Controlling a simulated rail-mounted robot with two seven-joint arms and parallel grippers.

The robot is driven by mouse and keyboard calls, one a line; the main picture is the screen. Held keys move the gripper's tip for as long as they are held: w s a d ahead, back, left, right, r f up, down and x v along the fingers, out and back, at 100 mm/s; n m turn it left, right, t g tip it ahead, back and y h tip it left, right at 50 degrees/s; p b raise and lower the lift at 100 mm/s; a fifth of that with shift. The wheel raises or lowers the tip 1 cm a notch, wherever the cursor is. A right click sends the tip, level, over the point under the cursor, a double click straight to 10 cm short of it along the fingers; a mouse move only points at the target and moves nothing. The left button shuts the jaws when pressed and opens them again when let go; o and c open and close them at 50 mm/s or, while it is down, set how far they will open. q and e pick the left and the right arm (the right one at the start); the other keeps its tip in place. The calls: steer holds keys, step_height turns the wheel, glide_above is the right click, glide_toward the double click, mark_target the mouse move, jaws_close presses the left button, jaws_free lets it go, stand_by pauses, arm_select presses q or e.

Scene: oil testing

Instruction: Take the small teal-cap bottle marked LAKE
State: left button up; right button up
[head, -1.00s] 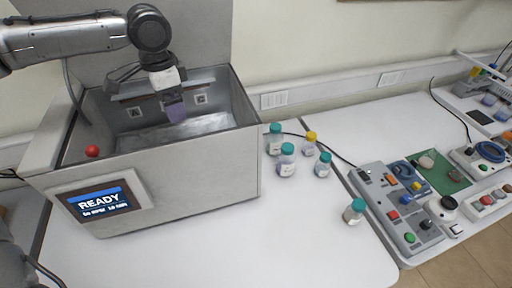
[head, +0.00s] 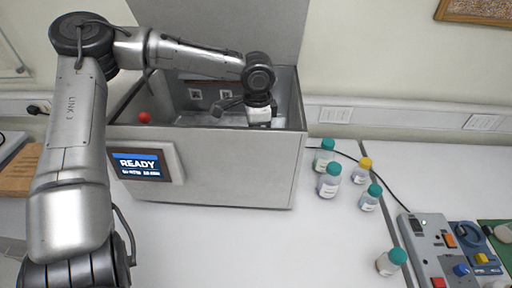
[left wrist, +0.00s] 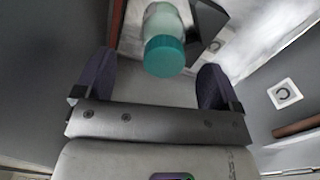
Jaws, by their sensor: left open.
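A teal-cap bottle (left wrist: 165,52) shows in the left wrist view, between and just ahead of the fingers of my left gripper (left wrist: 156,82). The gripper is open and does not visibly touch it. No marking on this bottle is readable. In the head view my left wrist hangs over the grey open-topped chamber (head: 225,165); its fingertips and this bottle are hidden behind the front wall. On the table stand several teal-cap bottles: one at the back (head: 324,158), a larger one (head: 329,182), one to the right (head: 369,199) and one at the front (head: 390,263). Their labels are unreadable.
A yellow-cap bottle (head: 361,171) stands among the back bottles. The chamber's screen (head: 139,166) reads READY, and a red ball (head: 145,118) sits at its left rim. A control box (head: 440,258) with coloured buttons is at right. The front table middle is clear.

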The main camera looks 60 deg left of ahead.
arm_select(q)
steer(key=shift+a+f+p, duration=0.2)
steer(key=shift+f+p, duration=0.45)
steer(key=shift+f, duration=2.15)
steer(key=shift+c, duration=0.3)
steer(key=c, duration=1.1)
